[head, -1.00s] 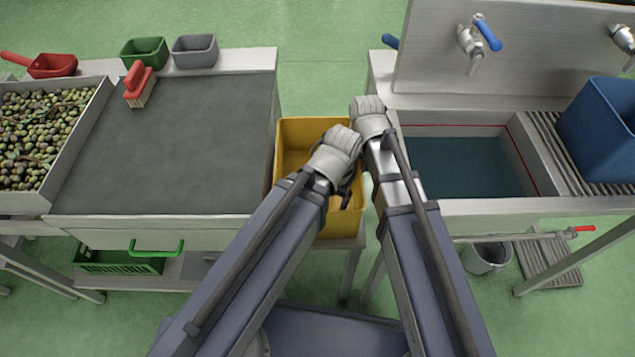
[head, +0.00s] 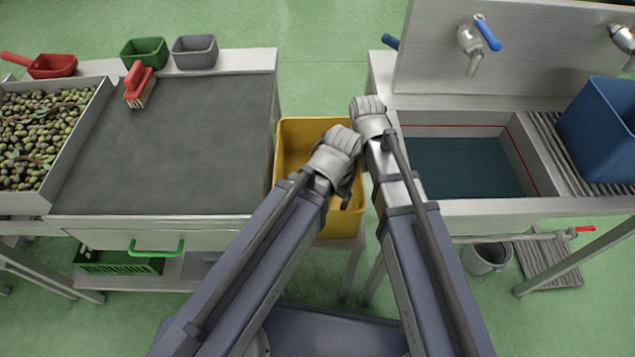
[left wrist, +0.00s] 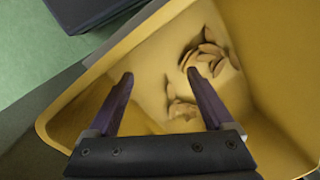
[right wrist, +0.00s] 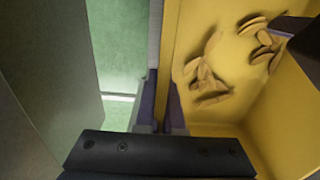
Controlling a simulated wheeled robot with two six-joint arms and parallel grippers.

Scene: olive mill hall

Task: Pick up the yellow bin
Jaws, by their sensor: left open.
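The yellow bin (head: 291,150) stands in the gap between the grey-topped table and the sink, partly covered by my arms. It is open at the top, with several flat tan pieces (right wrist: 262,42) on its floor. My left gripper (left wrist: 160,76) is open, with its fingers apart over the bin's inside near a rim; no piece is between them. My right gripper (right wrist: 161,105) is at the bin's side wall, one finger inside and one outside, close together on the wall. In the head view my wrists mostly hide both grippers.
On the left, the grey-topped table (head: 170,150) holds a red brush (head: 140,84). A tray of olives (head: 35,135) is beyond it. On the right are the sink (head: 465,165), taps and a blue bin (head: 600,130). Both table edges are close to the yellow bin.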

